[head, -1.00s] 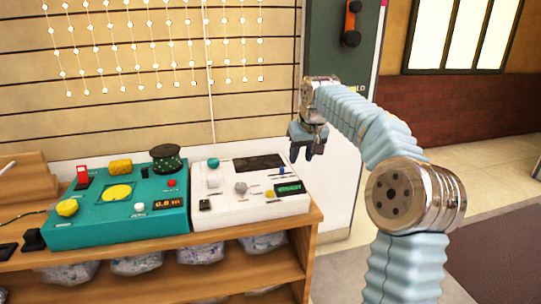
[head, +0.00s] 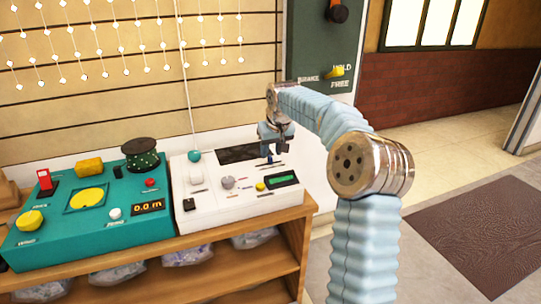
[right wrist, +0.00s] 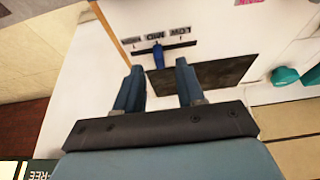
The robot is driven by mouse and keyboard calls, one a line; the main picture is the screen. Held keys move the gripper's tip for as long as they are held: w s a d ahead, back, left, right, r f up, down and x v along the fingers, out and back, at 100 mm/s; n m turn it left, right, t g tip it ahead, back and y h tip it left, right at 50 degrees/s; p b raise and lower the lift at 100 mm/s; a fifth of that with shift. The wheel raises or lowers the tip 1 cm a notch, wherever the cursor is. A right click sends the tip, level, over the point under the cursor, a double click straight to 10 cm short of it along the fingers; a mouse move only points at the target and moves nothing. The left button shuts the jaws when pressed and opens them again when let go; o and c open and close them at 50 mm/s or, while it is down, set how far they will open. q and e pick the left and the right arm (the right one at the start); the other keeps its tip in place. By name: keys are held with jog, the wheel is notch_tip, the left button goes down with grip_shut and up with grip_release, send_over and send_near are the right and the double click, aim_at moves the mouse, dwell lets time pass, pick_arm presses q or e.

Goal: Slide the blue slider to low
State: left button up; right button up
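The blue slider (head: 269,160) is a small knob at the back right of the white panel (head: 205,210). In the right wrist view the blue slider (right wrist: 158,56) stands on a dark slot, near the MID label, with LOW and HIGH labels on either side. My right gripper (head: 275,150) is over the panel's back right part, close to the slider. In the right wrist view my right gripper (right wrist: 160,68) is open, its two fingers apart, with the slider showing between and just beyond their tips. Contact cannot be told. My left gripper is not in view.
A teal panel (head: 70,232) with knobs and a display stands left of the white panel on a wooden shelf unit (head: 240,243). A white cord (head: 186,90) hangs to a teal ball (head: 194,156) behind the panel. Open floor lies at right.

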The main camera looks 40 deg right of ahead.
aim_at(270, 160)
jog(key=shift+x, duration=1.25)
grip_shut()
